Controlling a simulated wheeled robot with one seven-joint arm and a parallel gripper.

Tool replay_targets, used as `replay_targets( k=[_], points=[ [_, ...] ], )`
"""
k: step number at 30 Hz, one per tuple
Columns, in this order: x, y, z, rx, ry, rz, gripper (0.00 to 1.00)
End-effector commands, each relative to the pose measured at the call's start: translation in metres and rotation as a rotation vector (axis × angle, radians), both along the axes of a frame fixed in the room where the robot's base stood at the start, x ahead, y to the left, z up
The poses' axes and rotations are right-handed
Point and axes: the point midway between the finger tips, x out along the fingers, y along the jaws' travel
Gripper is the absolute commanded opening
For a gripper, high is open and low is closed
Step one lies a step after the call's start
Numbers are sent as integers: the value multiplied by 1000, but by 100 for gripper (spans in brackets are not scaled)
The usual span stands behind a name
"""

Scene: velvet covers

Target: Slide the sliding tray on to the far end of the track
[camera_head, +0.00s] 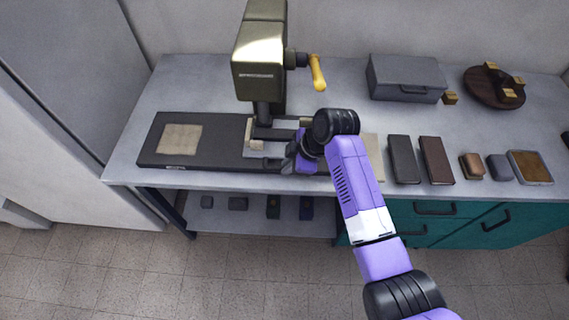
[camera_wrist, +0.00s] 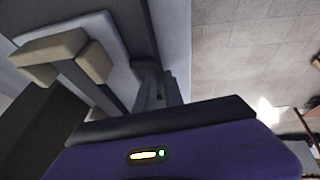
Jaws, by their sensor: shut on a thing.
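The sliding tray (camera_head: 255,152) is a pale plate with beige blocks and a dark bar on it. It sits on the dark track (camera_head: 217,150) below the press head, around the middle of the track. My gripper (camera_head: 274,163) is at the tray's near side, shut on part of it. In the wrist view the tray (camera_wrist: 112,38) fills the upper left, and my fingers (camera_wrist: 160,88) are close together beside its edge. The exact part gripped is hidden. A beige square pad (camera_head: 180,139) marks the left end of the track; my arm partly covers the right end.
The press (camera_head: 258,65) with a yellow crank handle (camera_head: 317,73) stands over the track. A grey case (camera_head: 405,78) and a round wooden board (camera_head: 484,91) are at the back right. Dark book-like covers (camera_head: 404,159) lie right of my arm. The track's left part is clear.

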Motion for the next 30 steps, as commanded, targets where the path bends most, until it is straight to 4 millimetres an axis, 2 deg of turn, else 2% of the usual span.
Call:
replay_targets(
  k=[1, 7, 8, 11, 22, 26, 30],
  points=[
    [0, -5, -1, -6, 5, -7, 0],
    [0, -7, -1, -7, 7, -10, 0],
    [0, -7, -1, -7, 7, -10, 14],
    [0, -7, -1, -7, 7, -10, 34],
    [0, -5, 2, -4, 3, -6, 34],
    [-2, -11, 15, -4, 1, -8, 34],
    [-6, -20, 36, -3, 1, -7, 34]
  ],
)
